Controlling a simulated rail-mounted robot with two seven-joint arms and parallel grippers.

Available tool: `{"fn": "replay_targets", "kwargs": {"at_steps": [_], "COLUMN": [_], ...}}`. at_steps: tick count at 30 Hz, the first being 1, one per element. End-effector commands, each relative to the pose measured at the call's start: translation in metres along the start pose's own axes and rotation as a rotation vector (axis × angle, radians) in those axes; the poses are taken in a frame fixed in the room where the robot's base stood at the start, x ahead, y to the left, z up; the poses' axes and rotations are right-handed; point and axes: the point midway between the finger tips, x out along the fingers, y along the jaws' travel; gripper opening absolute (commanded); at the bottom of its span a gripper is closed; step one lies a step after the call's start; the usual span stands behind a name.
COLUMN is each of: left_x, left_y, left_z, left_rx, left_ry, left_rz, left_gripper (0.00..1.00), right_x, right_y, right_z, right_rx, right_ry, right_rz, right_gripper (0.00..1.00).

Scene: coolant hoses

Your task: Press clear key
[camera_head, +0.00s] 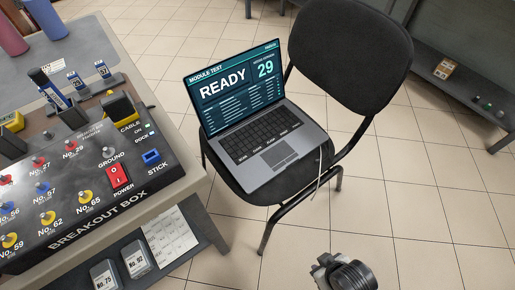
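An open laptop (262,140) sits on the seat of a black chair. Its screen (236,87) reads MODULE TEST, READY and 29. A row of small white labels lies along the front edge of its keyboard (258,135). The lettering is too small to read surely; the second label from the left looks like CLEAR (256,149). My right gripper (343,273) shows at the bottom edge, below and right of the laptop and well apart from it. Its fingers cannot be made out. My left gripper is not in view.
A bench with a black breakout box (100,212), switches and a red power switch (118,176) stands left of the laptop. The chair's backrest (350,50) rises behind right. A cable (320,170) hangs off the laptop's right side. Tiled floor right of the chair is clear.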

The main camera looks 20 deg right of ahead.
Motion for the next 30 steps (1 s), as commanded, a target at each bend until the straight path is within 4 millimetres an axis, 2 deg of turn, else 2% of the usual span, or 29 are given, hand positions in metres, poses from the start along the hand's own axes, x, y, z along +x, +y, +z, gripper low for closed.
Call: {"fn": "replay_targets", "kwargs": {"at_steps": [1,8,30], "left_x": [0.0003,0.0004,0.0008], "left_y": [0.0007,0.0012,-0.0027], "left_z": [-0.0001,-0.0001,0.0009], "left_rx": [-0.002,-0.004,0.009], "left_ry": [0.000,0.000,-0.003], "left_rz": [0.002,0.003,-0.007], "left_gripper": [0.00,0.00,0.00], "right_x": [0.0004,0.0005,0.0007], "right_y": [0.0001,0.0014,0.0014], "right_z": [0.0002,0.0005,0.0006], "right_rx": [0.000,-0.005,-0.005], "right_ry": [0.000,-0.001,-0.002], "right_rz": [0.000,0.004,0.004], "right_gripper": [0.22,0.00,0.00]}}
